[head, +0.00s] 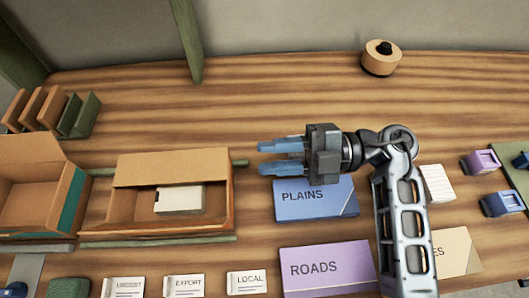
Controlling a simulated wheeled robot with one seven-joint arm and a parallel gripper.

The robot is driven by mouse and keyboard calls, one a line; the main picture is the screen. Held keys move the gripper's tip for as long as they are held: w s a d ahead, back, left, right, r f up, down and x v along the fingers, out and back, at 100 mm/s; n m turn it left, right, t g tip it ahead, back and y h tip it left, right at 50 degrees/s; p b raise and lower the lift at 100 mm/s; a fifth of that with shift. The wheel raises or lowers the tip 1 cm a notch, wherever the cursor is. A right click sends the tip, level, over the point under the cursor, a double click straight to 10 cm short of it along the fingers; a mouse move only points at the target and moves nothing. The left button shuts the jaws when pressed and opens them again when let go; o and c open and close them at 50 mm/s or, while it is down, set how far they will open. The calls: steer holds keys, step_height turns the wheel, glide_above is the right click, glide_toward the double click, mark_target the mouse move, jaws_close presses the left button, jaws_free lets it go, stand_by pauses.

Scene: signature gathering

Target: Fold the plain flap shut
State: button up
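A cardboard box (231,203) with no coloured stripe stands left of centre on the wooden table. Its plain flap (172,167) stands raised along the back edge, so the box is open at the top. A white block (179,201) lies inside it. My gripper (263,158) is to the right of this box, with its two blue fingers pointing left. The fingers are apart with nothing between them, and they do not appear to touch the flap.
Another open box (77,195) with a teal side stands left. Green rails (158,240) run beside the boxes. A blue PLAINS folder (318,204) lies below my gripper, with a purple ROADS folder (325,268) nearer. Small label cards (184,286) line the front. The table behind is mostly clear.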

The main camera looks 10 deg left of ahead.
steer(key=shift+v, duration=1.75)
